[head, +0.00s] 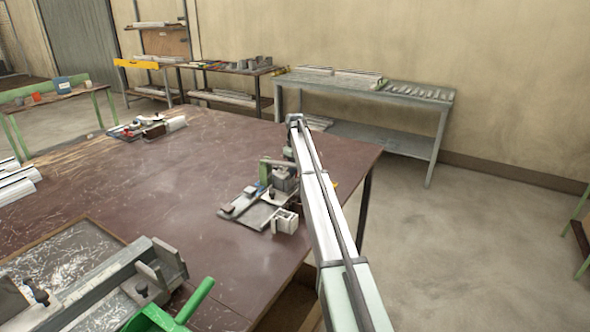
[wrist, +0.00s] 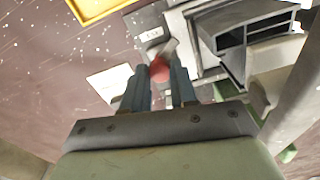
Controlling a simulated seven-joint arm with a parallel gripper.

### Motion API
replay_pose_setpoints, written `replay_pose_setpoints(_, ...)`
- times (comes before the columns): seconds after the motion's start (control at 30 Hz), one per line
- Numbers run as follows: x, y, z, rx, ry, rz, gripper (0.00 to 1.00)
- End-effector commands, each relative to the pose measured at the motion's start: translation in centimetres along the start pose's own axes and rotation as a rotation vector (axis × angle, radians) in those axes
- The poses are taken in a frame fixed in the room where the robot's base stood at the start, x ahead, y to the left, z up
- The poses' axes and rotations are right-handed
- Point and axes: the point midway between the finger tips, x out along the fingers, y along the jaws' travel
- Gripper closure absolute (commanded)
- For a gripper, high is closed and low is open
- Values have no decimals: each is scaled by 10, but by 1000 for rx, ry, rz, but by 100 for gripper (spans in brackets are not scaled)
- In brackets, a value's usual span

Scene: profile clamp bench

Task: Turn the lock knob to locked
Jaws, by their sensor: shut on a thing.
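In the wrist view the two dark blue-grey fingers of my gripper (wrist: 160,80) point at the clamp fixture. They are closed about a small red knob (wrist: 159,69), which shows between their tips. A grey piece lies just beyond the knob, near a small white label (wrist: 151,34) whose marks I cannot read. The fingers hide part of the knob, and its turn position cannot be told. In the head view the clamp fixture (head: 250,211) sits near the right edge of the brown table. My arm reaches over there, and the knob cannot be made out.
A white hollow profile (head: 285,222) stands at the fixture's front; a profile with open chambers (wrist: 250,34) is close right of my fingers. A yellow-edged item (wrist: 98,8) lies at the wrist view's top. A green dustpan (head: 160,315) lies at the front. The table's middle is clear.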

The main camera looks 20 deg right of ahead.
Motion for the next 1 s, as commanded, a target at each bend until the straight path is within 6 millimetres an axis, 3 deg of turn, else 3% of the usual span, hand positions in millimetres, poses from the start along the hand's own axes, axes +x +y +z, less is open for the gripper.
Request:
replay_pose_setpoints(0.5, 0, 0, 0, 441, 0, 0, 100)
replay_pose_setpoints(1.0, 0, 0, 0, 620, 0, 0, 100)
